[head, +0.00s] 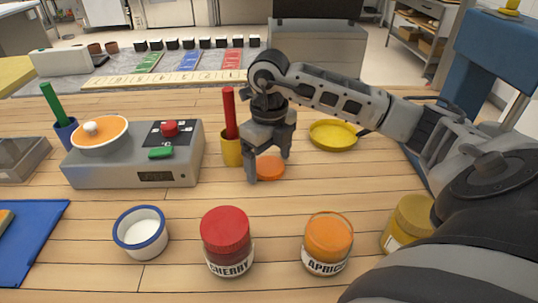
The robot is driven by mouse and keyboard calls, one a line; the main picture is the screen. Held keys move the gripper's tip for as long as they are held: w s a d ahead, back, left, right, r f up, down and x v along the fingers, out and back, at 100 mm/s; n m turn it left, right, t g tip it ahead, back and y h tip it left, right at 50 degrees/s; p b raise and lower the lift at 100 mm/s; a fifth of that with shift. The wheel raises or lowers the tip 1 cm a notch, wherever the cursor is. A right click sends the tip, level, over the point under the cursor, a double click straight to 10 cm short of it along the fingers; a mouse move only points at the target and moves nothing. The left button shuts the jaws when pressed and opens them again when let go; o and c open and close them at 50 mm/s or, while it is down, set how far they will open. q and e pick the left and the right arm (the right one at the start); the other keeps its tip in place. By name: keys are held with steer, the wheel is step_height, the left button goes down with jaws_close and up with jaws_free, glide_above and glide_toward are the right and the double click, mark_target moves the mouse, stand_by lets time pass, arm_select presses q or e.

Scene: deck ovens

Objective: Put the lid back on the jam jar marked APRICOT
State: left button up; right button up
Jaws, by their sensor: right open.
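The jam jar marked APRIC… (328,256) stands upright at the front, right of centre. Orange jam shows at its top and no lid is seen on it. A flat orange lid (271,168) lies on the wooden table behind and left of that jar. My right gripper (268,168) points down at the orange lid with its fingers open. The fingers appear at either side of the lid; whether they touch it cannot be told. My left gripper is not in view.
A red-lidded CHERRY jar (226,240) stands left of the apricot jar. A yellow-lidded jar (409,222) is partly hidden by my right arm. A yellow cup (231,150), yellow dish (333,134), grey scale (135,168) and white blue-rimmed bowl (140,235) stand around.

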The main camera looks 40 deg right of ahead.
mark_target(269, 165)
steer(key=c, duration=1)
steer(key=shift+c, duration=0.2)
steer(key=shift+r, duration=0.5)
step_height(269, 165, up, 2)
steer(key=shift+w+r, duration=0.1)
steer(key=shift+r, duration=0.1)
steer(key=s+r+b, duration=0.2)
steer(key=s+r, duration=0.7)
steer(key=s, duration=0.5)
steer(key=shift+a+r+b, duration=0.15)
steer(key=shift+r+b, duration=0.15)
steer(key=shift+b, duration=0.1)
